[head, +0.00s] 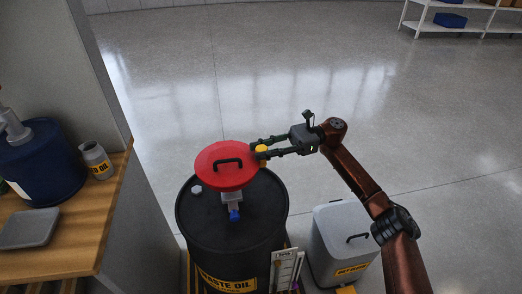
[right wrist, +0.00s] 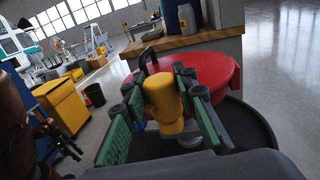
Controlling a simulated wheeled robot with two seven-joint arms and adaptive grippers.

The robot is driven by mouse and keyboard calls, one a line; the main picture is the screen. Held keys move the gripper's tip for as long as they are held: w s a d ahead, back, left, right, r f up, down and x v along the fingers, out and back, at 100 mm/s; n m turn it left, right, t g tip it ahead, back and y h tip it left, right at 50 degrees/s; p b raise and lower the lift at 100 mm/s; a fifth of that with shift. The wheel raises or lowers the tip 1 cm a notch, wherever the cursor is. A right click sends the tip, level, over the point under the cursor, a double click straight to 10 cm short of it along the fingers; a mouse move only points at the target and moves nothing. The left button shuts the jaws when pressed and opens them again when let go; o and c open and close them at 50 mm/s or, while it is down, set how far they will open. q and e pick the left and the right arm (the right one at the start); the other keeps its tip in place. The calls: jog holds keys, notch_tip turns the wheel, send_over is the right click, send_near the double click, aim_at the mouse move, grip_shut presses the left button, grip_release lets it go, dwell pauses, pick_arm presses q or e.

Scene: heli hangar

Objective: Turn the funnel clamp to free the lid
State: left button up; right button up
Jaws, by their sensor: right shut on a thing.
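The red funnel lid (head: 222,176) with a black handle sits closed over the black waste oil drum (head: 240,275). The yellow funnel clamp (head: 262,149) is at the lid's right edge and shows large in the right wrist view (right wrist: 164,97). My right gripper (head: 257,151) reaches in from the right and is shut on the clamp, with its green-padded fingers on either side of it. The clamp's lower end is partly hidden in the head view. My left gripper is not in view.
A grey lidded bin (head: 340,235) stands right of the drum, below my right arm. A wooden bench (head: 65,253) on the left holds a blue container (head: 45,165), a small can (head: 97,160) and a grey tray (head: 28,228).

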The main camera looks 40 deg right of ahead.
jog(key=o, duration=1.2)
jog(key=v, duration=1.2)
jog(key=shift+f, duration=0.1)
